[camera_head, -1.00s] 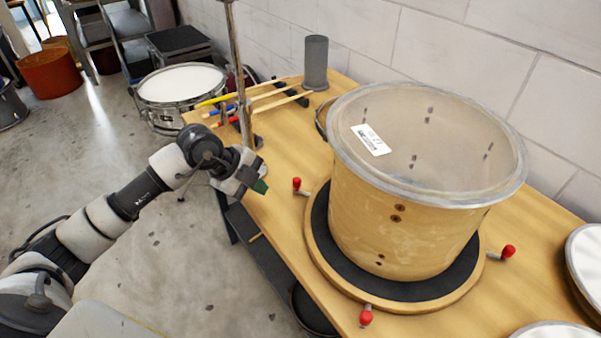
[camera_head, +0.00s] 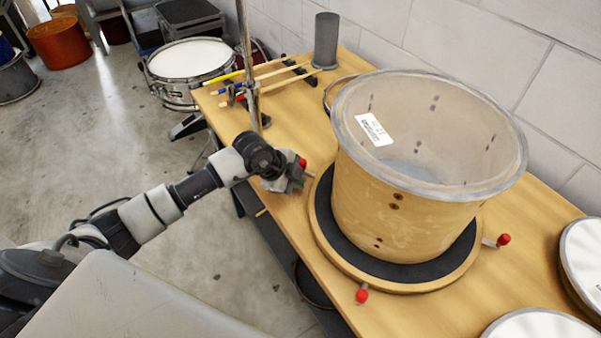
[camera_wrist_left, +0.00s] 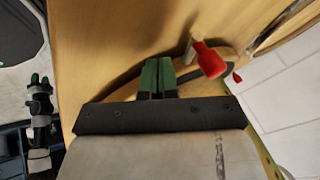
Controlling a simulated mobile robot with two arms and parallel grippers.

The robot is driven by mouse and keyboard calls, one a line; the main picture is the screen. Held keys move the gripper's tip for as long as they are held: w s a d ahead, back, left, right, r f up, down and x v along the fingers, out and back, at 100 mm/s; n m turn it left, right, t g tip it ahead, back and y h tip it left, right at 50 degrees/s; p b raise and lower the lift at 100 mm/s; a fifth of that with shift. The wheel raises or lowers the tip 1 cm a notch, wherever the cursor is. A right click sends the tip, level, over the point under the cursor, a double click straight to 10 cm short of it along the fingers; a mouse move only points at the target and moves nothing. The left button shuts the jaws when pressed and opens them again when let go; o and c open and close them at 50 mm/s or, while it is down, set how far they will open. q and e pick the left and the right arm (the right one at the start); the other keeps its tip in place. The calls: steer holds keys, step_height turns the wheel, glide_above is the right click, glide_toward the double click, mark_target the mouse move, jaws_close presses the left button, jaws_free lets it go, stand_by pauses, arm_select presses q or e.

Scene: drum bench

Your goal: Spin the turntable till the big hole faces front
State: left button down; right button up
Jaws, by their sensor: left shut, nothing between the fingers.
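The round wooden turntable (camera_head: 428,286) with a black mat stands on the bench. Small dark holes show on the shell's front; I cannot make out a big hole. Red-tipped pegs stick out of the turntable at front (camera_head: 362,296), right (camera_head: 504,239) and left (camera_head: 302,162). My left gripper (camera_head: 297,184) is shut and empty beside the left peg, which partly hides behind it. In the left wrist view its green fingertips (camera_wrist_left: 157,76) are left of a red peg (camera_wrist_left: 209,60), apart from it. What looks like my right gripper (camera_wrist_left: 40,85) shows small there.
A metal post (camera_head: 247,70) and drumsticks (camera_head: 272,74) are on the bench's far left, with a grey cylinder (camera_head: 326,42) behind. Drumheads (camera_head: 585,255) lie at the right. A tiled wall runs behind. A snare drum (camera_head: 188,58) stands beyond the bench's left end.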

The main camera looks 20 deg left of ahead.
arm_select(q)
steer(key=shift+w+f, duration=0.2)
steer(key=shift+w, duration=1.1)
steer(key=shift+w, duration=0.1)
